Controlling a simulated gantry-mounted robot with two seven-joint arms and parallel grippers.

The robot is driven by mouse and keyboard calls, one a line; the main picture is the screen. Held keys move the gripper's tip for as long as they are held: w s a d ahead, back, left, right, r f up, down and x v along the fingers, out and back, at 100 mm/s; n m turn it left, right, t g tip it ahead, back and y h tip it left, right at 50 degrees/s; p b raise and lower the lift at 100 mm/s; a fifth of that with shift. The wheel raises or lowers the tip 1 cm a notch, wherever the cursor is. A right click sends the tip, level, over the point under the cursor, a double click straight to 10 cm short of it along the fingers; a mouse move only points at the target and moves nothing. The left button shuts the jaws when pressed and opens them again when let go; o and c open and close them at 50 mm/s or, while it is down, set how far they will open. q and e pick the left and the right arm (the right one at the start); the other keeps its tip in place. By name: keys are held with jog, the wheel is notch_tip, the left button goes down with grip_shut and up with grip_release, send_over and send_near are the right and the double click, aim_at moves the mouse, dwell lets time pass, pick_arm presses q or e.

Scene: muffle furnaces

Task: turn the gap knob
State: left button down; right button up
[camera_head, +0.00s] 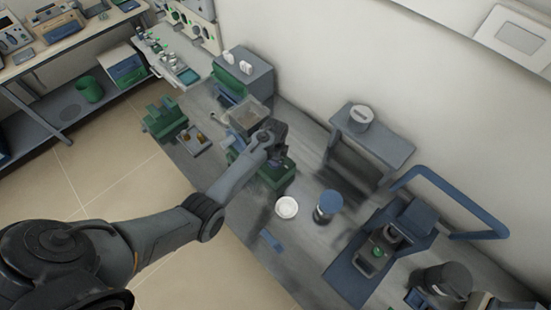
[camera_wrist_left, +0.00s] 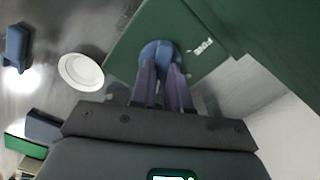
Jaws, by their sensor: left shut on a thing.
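The gap knob (camera_wrist_left: 160,50) is a round blue knob on the dark green face of a machine (camera_wrist_left: 125,50); white lettering sits to the right of it in the left wrist view. My left gripper (camera_wrist_left: 161,70) has its two purple-grey fingers closed on the knob from both sides. In the head view my left gripper (camera_head: 277,158) is at the green machine (camera_head: 276,182) on the grey bench, and the knob is hidden there. The knob's turn angle cannot be told. My right gripper is out of view.
A white dish (camera_head: 287,208) and a blue-lidded jar (camera_head: 327,206) stand on the bench right of the machine. A small blue object (camera_head: 271,241) lies near the front edge. A clear-topped box (camera_head: 246,117) stands behind the gripper. A blue-framed device (camera_head: 346,277) is farther right.

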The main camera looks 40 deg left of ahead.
pick_arm(q)
jog(key=shift+r, duration=0.1)
jog(key=n+p, duration=0.2)
jog(key=n, duration=0.1)
jog(key=shift+r, duration=0.1)
jog(key=n+p, duration=0.1)
jog(key=n, duration=0.1)
jog(key=shift+n, duration=0.3)
jog(key=n+p, duration=0.1)
jog(key=n, duration=0.2)
jog(key=shift+w+a+n+p, duration=0.1)
jog(key=shift+n+p, duration=0.35)
jog(key=shift+n, duration=1.15)
jog(key=shift+f, duration=0.2)
jog(key=c, duration=1.1)
grip_release()
